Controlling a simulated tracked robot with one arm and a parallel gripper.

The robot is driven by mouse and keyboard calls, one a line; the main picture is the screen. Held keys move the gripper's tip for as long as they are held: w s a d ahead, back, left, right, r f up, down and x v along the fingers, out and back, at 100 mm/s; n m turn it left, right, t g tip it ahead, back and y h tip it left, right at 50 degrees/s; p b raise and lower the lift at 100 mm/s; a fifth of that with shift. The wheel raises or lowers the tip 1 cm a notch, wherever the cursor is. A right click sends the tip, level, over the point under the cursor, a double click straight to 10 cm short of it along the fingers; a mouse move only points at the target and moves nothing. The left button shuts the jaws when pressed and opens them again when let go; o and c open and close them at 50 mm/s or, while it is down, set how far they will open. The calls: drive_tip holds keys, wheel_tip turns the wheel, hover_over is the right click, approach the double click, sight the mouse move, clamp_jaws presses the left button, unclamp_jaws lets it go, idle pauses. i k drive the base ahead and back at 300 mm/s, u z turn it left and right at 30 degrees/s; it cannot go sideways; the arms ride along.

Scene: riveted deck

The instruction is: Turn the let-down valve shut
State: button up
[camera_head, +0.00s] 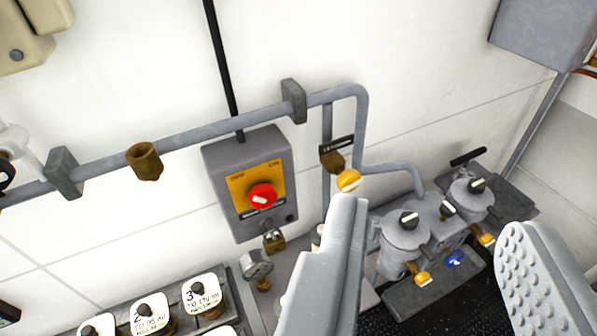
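A small dark label plate (337,147), its print too small to read with certainty, sits on the vertical pipe at the middle. Just below it is a brass valve body (332,160) with a yellow knob or handle end (348,181); this looks like the let-down valve. The handle's lower part is hidden behind my left finger, so I cannot tell its full angle. My gripper (432,216) is open and empty, its fingers wide apart. The left fingertip appears just below the yellow handle end; I cannot tell whether they touch.
Numbered white tags (202,296) line the lower left. A grey pipe (225,124) crosses the wall.

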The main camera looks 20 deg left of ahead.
sight(348, 180)
drive_tip(key=u, duration=0.15)
drive_tip(key=i, duration=1)
drive_tip(key=z, duration=0.05)
